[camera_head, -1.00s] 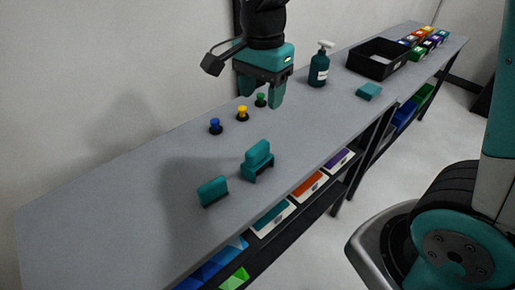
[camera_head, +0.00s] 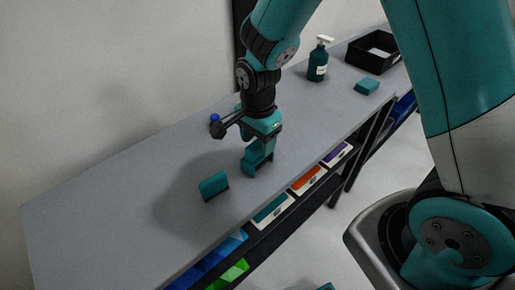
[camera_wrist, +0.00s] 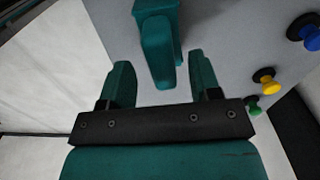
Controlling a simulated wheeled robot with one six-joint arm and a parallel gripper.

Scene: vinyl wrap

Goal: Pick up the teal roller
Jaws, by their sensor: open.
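The teal roller (camera_wrist: 158,50) appears as a teal block with a rounded upright part, standing on the grey table. In the head view the roller (camera_head: 249,166) is partly hidden by my gripper (camera_head: 262,148), which is just above it. In the wrist view my gripper (camera_wrist: 162,78) is open, its two teal fingers spread apart. The rounded part of the roller lies ahead of and between the fingertips. I cannot tell whether either finger touches it.
A teal squeegee-like block (camera_head: 213,186) stands to the left on the grey table (camera_head: 110,205). A blue knob (camera_head: 214,118) is behind; yellow (camera_wrist: 268,85) and green (camera_wrist: 253,106) knobs show too. A spray bottle (camera_head: 318,62), teal block (camera_head: 367,86) and black bin (camera_head: 375,50) stand farther back.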

